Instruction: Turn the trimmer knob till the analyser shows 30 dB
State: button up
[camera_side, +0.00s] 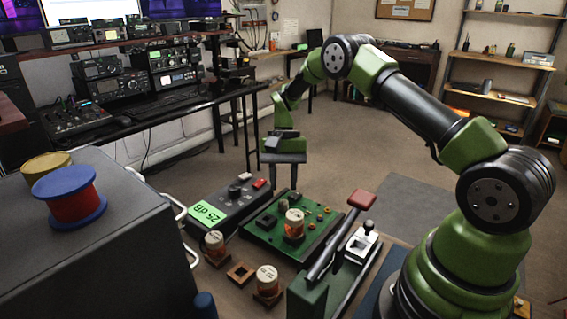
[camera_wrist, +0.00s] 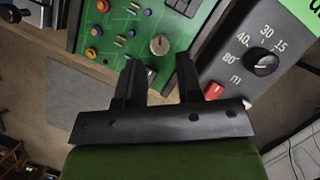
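The trimmer knob (camera_wrist: 159,44) is a small beige-grey knob with a pointer line, standing on the green circuit board (camera_wrist: 121,50). In the side view a small grey knob shows on the board (camera_side: 262,240), just below my gripper (camera_side: 287,184). In the wrist view my gripper (camera_wrist: 160,70) is open, with its two dark fingers spread and nothing between them. The knob lies just past the fingertips, near the middle of the gap. The fingers appear above it and apart from it. The grey analyser (camera_side: 236,209) has a lit green display (camera_side: 207,214) reading 25 dB.
The analyser carries a black band dial (camera_wrist: 262,62) and a red button (camera_wrist: 214,90), close to the board's edge. A coil (camera_side: 294,224) stands on the board. Loose coils (camera_side: 267,281) and a red-handled lever (camera_side: 340,235) are nearby.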

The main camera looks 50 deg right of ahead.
aim_at(284, 201)
jog(key=v, duration=0.6)
jog(key=shift+f, duration=0.1)
dwell(1.1)
jog(key=shift+o, duration=1.4)
jog(key=shift+f, duration=0.1)
jog(key=x, duration=1)
jog(key=shift+a, duration=0.1)
